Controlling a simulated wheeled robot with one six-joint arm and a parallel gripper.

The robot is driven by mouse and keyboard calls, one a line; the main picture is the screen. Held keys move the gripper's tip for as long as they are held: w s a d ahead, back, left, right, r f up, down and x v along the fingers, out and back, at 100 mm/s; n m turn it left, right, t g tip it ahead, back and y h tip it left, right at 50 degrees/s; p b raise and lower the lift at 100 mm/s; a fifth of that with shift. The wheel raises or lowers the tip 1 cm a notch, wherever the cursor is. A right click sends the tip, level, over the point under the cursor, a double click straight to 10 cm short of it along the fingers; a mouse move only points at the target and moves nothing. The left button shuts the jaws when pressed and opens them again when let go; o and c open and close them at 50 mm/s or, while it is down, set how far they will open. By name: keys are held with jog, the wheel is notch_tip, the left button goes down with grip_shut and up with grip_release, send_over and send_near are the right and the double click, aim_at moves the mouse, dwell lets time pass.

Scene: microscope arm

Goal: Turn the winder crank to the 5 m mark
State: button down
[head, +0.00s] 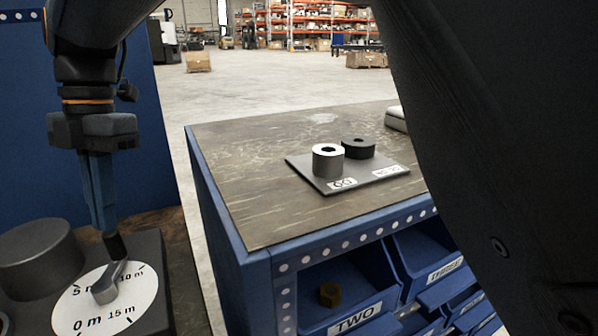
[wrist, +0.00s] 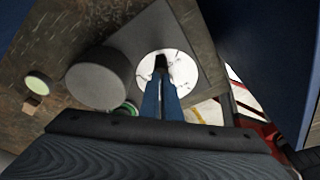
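The winder has a white dial (head: 75,309) marked 0 m, 5 m, 10 m and 15 m, at the lower left of the head view. Its grey crank (head: 105,290) points away from me, between the 5 m and 10 m marks. The crank's dark upright handle (head: 115,246) stands at the crank's far end. My gripper (head: 110,231) reaches down from above, its blue fingers closed together around the handle's top. In the wrist view the fingertips (wrist: 161,76) meet at the dark handle over the white dial (wrist: 185,72). The fingers hide part of the dial there.
A grey drum (head: 40,258) stands left of the dial on the same dark base. To the right, a blue-framed bench (head: 240,185) carries a plate (head: 375,172) with two cylinders. Blue bins (head: 345,290) sit below. A floor gap separates the two benches.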

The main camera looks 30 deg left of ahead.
jog(key=d+r+m+t+y+p, duration=0.1)
jog(key=d+r+m+y+p, duration=0.2)
jog(key=d+m+p, duration=0.55)
jog(key=d+r+m+t+y+p, duration=0.1)
jog(key=d+r+m+y+p, duration=0.3)
jog(key=m, duration=0.7)
jog(key=h+p, duration=0.2)
jog(key=p, duration=0.1)
send_near(122, 257)
jog(key=d+f, duration=0.2)
jog(key=f, duration=0.1)
jog(key=shift+w+d+f, duration=0.15)
jog(key=shift+d+f, duration=0.1)
jog(key=shift+f, duration=0.1)
jog(key=shift+a+p, duration=0.8)
jog(key=shift+a, duration=0.3)
jog(key=shift+a+f+p, duration=0.1)
jog(key=shift+a+p, duration=0.35)
jog(key=shift+a, duration=0.55)
